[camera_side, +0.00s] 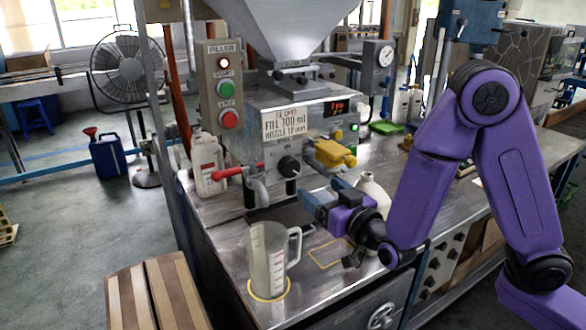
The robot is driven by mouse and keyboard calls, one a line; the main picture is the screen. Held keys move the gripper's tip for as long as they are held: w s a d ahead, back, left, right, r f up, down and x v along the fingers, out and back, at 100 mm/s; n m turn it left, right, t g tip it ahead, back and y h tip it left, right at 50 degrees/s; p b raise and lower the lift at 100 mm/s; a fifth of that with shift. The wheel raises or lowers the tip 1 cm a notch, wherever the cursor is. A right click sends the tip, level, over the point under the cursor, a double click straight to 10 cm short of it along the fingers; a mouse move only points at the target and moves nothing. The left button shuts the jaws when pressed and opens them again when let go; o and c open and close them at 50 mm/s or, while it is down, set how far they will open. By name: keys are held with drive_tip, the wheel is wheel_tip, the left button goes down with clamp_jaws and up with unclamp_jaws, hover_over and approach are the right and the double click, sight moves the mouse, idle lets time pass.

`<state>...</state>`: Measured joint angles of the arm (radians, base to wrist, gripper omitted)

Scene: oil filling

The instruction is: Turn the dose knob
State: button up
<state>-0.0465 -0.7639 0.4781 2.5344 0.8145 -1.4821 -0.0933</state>
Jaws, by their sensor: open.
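The dose knob (289,166) is a round black knob with a pale mark on the front of the metal filling machine, below a white handwritten sign (285,123) that reads about "FILL 700 ml". My gripper (323,194) is open, with bluish-grey fingers. In the picture it is just below and to the right of the knob, and it appears apart from it. Nothing shows between its fingers. A small red-digit display (336,108) sits above the knob; its digits are too small to read surely.
A clear measuring jug (268,258) stands in a yellow ring below the nozzle (256,190) and red-handled valve (226,173). A yellow part (335,154) juts out right of the knob. A white bottle (207,163) stands left; another pale bottle (374,188) is behind my gripper.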

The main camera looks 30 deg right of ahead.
sight(292, 167)
drive_tip(key=w, duration=1.2)
drive_tip(key=shift+w, duration=0.3)
drive_tip(key=c, duration=1)
